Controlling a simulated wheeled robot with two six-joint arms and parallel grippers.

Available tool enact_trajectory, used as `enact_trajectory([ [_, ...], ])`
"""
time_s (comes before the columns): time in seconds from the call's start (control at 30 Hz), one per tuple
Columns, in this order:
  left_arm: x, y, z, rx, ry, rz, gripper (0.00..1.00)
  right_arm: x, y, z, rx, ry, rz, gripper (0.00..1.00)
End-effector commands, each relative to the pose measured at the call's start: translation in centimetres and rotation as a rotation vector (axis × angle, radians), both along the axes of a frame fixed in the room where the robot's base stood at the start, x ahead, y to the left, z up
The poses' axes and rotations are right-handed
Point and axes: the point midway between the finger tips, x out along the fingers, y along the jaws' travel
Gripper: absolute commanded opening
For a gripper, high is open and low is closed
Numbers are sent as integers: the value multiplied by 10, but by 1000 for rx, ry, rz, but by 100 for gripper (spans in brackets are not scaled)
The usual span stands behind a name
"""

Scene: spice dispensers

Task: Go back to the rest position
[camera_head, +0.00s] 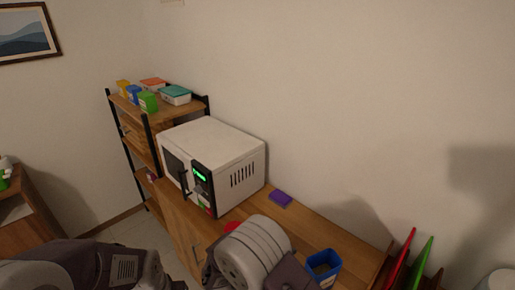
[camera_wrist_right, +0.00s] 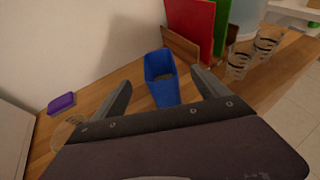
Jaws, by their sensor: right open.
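My right gripper (camera_wrist_right: 163,88) is open in the right wrist view, its two dark fingers spread apart with nothing between their tips. An open blue container (camera_wrist_right: 161,78) stands upright on the wooden counter beyond the fingers; it also shows in the head view (camera_head: 323,267). In the head view my right arm rises from the bottom middle over the counter and hides part of it. My left arm shows only at the bottom left, and its gripper cannot be seen.
A white microwave (camera_head: 232,150) stands on the counter (camera_head: 310,230). A purple block (camera_head: 281,197) lies beside it. Red (camera_wrist_right: 190,28) and green (camera_wrist_right: 222,25) boards stand in a rack, near clear glasses (camera_wrist_right: 240,60). A shelf (camera_head: 122,101) behind the microwave holds several coloured containers.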

Motion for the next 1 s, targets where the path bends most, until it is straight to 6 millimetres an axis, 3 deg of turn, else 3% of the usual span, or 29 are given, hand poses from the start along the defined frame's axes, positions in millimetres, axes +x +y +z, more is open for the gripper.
enact_trajectory([
  [0.07, 0, 0, 0, 0, 0, 0, 100, 8, -23, 16, 39, -44, -86, 85],
  [0.13, 0, 0, 0, 0, 0, 0, 100, 7, -59, 41, 86, -100, -214, 85],
  [0.2, 0, 0, 0, 0, 0, 0, 100, -21, -98, 56, 180, -141, -410, 85],
  [0.3, 0, 0, 0, 0, 0, 0, 100, -75, -121, 51, 405, -231, -717, 85],
  [0.4, 0, 0, 0, 0, 0, 0, 100, -117, -105, 33, 683, -398, -1042, 85],
  [0.47, 0, 0, 0, 0, 0, 0, 100, -127, -83, 22, 852, -528, -1229, 85],
  [0.63, 0, 0, 0, 0, 0, 0, 100, -115, -31, 2, 1117, -775, -1541, 85],
  [0.77, 0, 0, 0, 0, 0, 0, 100, -95, -24, 2, 1190, -872, -1595, 85],
  [1.0, 0, 0, 0, 0, 0, 0, 100, -93, -25, 2, 1191, -879, -1598, 85],
])
